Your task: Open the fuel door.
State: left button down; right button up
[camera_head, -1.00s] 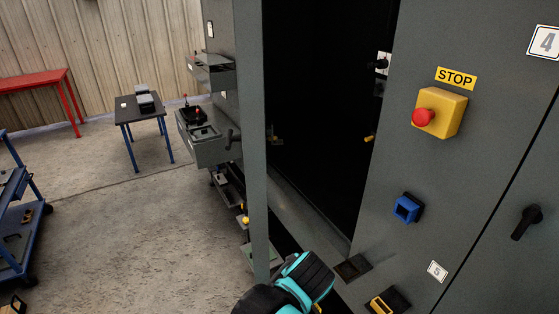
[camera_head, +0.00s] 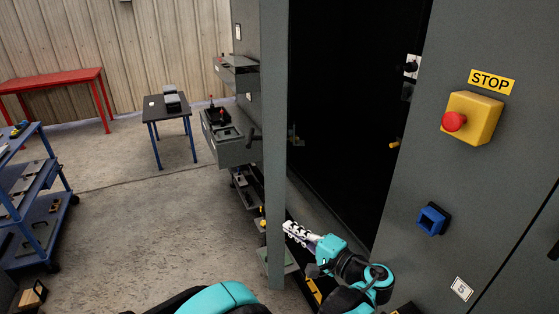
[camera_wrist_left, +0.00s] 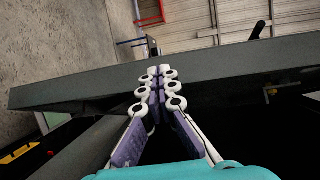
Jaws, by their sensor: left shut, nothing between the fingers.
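A tall grey door (camera_head: 274,150) stands swung open, seen nearly edge-on in the head view, with a dark opening (camera_head: 350,110) to its right. I see no label on it that names it the fuel door. My left gripper (camera_head: 290,229) is shut and empty, low beside the door's inner side. In the left wrist view, the white ringed fingertips (camera_wrist_left: 158,80) are together and overlap the long grey door panel (camera_wrist_left: 230,70). I cannot tell whether they touch it. My right gripper is not in view.
Right of the opening, the grey front carries a yellow box with a red stop button (camera_head: 454,121) and a blue square fitting (camera_head: 432,219). Left of the door are fittings with levers (camera_head: 222,130), a small table (camera_head: 170,113) and a blue cart (camera_head: 40,200). The floor between is clear.

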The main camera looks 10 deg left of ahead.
aim_at(274, 15)
jog(key=i, duration=0.95)
